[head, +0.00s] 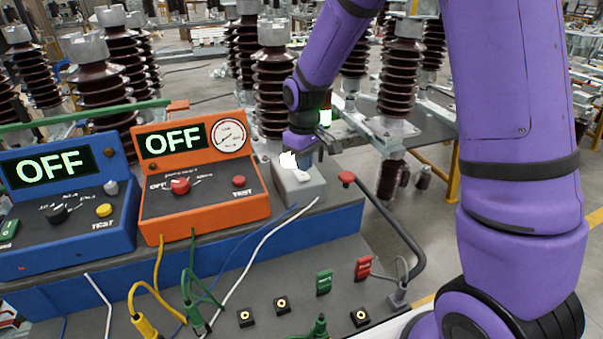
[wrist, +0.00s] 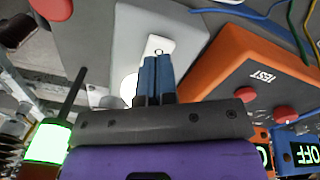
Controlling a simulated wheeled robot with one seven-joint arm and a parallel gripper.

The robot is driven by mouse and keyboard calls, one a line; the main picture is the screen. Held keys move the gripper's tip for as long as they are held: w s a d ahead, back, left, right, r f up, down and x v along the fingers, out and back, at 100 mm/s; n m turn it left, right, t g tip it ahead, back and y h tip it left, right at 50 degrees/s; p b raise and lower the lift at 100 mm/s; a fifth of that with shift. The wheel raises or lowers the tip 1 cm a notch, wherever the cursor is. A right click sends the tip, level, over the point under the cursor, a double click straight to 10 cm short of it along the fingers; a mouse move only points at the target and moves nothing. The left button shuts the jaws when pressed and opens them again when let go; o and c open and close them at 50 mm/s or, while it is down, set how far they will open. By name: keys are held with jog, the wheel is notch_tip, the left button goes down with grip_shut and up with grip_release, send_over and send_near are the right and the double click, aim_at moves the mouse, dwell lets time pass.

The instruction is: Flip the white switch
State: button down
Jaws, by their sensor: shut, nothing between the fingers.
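The white switch (head: 303,175) sits on top of a small grey box (head: 306,190) at the right end of the blue bench ledge. In the wrist view the switch (wrist: 158,45) is a pale rocker plate with a small dark ring mark, on the box's light top (wrist: 190,35). My gripper (wrist: 157,60) is shut and empty, its blue fingertips at the near edge of the switch. I cannot tell whether they touch it. In the head view my gripper (head: 306,160) is just above the box. A bright white round lamp (head: 288,160) is beside the fingers, partly hidden in the wrist view.
An orange tester (head: 205,205) reading OFF stands left of the box, with a blue tester (head: 70,235) beyond it. Cables cross the panel in front. A green-lit cylinder (wrist: 48,142) is near my wrist.

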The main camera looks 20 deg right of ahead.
aim_at(304, 176)
jog(key=shift+f, duration=1.25)
dwell(1.1)
jog(key=shift+r, duration=3.55)
jog(key=shift+r, duration=0.15)
jog(key=s+d+r+m+t, duration=0.3)
jog(key=s+d+r, duration=0.1)
jog(key=s+r, duration=0.85)
jog(key=s+d+r+m+t, duration=0.1)
jog(key=s+r, duration=0.2)
jog(key=s, duration=0.4)
jog(key=s+d+r+m+t, duration=0.1)
jog(key=s+d+r+m, duration=0.1)
jog(key=s, duration=0.6)
jog(key=shift+s+r, duration=0.3)
jog(key=shift+r, duration=0.1)
